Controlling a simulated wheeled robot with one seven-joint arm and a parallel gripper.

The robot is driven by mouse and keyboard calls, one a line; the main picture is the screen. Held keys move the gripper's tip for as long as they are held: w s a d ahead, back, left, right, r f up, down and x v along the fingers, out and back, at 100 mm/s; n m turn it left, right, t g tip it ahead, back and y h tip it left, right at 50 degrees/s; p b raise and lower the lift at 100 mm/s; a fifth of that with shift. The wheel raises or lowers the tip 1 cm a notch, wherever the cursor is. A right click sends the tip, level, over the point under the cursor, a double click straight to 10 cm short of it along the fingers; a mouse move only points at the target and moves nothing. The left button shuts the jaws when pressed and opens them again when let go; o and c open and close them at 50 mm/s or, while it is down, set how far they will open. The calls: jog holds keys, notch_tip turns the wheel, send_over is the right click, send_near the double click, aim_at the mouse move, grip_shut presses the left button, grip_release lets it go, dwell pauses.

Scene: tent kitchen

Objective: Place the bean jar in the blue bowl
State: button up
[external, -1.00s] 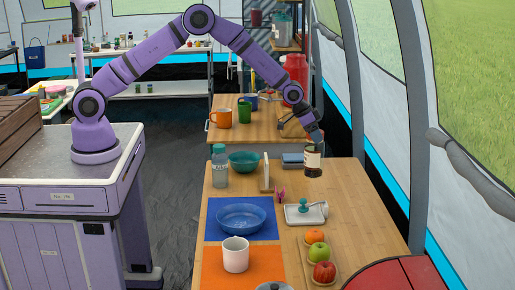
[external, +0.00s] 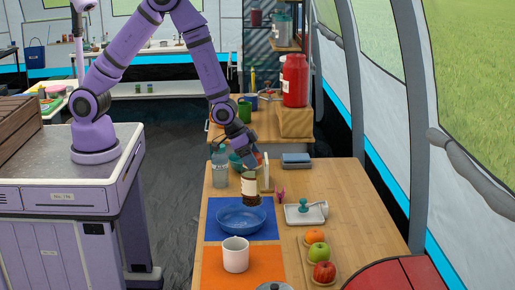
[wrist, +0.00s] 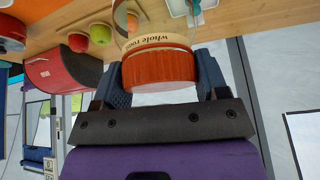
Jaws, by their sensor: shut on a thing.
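The bean jar (external: 250,187) is a dark jar with a pale label. My gripper (external: 252,166) is shut on it and holds it just above the far part of the blue bowl (external: 241,226). The bowl rests on a blue mat (external: 212,233). In the wrist view the jar (wrist: 160,66) shows its reddish-brown lid and a label between the fingers of my gripper (wrist: 163,80). The bowl does not show clearly in the wrist view. I cannot tell whether the jar touches the bowl.
A white mug (external: 236,254) stands in front of the bowl on an orange mat (external: 213,272). A clear bottle (external: 220,168) and a teal bowl (external: 236,160) stand behind. A white tray (external: 304,214) and several fruits (external: 321,252) are to the right.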

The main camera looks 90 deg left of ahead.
aim_at(244, 166)
jog(key=s, duration=0.4)
jog(key=shift+d+f, duration=0.3)
jog(key=shift+d, duration=0.1)
jog(key=shift+f, duration=3.7)
jog(key=o, duration=1.4)
